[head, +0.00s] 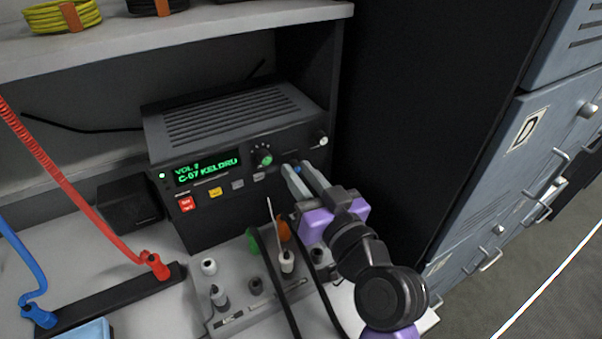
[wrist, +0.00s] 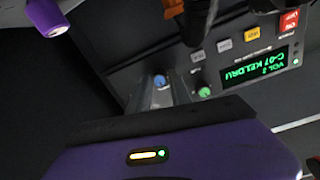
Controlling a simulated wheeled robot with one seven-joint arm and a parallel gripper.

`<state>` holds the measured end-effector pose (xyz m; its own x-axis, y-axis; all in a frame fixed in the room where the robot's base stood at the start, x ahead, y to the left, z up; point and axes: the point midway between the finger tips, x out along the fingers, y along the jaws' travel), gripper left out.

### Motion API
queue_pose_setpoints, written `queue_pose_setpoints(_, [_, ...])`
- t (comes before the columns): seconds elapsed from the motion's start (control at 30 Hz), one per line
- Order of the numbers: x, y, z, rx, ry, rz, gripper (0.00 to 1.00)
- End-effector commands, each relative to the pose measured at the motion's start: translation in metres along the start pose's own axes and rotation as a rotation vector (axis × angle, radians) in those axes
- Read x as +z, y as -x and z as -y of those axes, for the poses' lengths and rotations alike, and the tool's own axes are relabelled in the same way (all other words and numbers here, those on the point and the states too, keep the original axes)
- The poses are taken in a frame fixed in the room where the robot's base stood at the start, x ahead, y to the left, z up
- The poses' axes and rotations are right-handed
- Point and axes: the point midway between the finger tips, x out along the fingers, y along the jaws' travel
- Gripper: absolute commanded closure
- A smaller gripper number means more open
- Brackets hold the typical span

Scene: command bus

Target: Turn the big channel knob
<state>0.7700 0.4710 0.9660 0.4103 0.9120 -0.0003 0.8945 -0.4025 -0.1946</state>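The black radio (head: 228,140) stands on the desk under a shelf, its green display (head: 207,170) reading "VOL 2" and "C-07 KELDRU". Right of the display is a green-marked knob (head: 265,157), with a blue-marked knob (head: 297,168) farther right. My gripper (head: 298,168) is at the radio's front, its two fingers apart on either side of the blue-marked knob. In the wrist view, upside down, the blue mark (wrist: 160,81) shows between the fingers and the green knob (wrist: 205,92) sits just beside them. The fingers hide much of the blue-marked knob; contact is unclear.
A grey panel (head: 235,322) with several small knobs and levers stands below my gripper. Black cables hang close to my arm. A small white knob (head: 321,138) is at the radio's right edge. A dark cabinet side (head: 400,110) rises close on the right.

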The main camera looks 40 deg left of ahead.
Motion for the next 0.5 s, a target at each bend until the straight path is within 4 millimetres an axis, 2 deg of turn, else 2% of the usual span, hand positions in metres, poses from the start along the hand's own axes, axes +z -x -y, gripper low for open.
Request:
queue_pose_setpoints(0.03, [0.0000,0.0001,-0.0001,0.000,0.000,0.000,0.88])
queue_pose_setpoints(0.1, [0.0000,0.0002,-0.0001,0.000,0.000,0.000,1.00])
queue_pose_setpoints(0.5, [-0.0013,0.0007,-0.0008,0.002,-0.042,0.001,1.00])
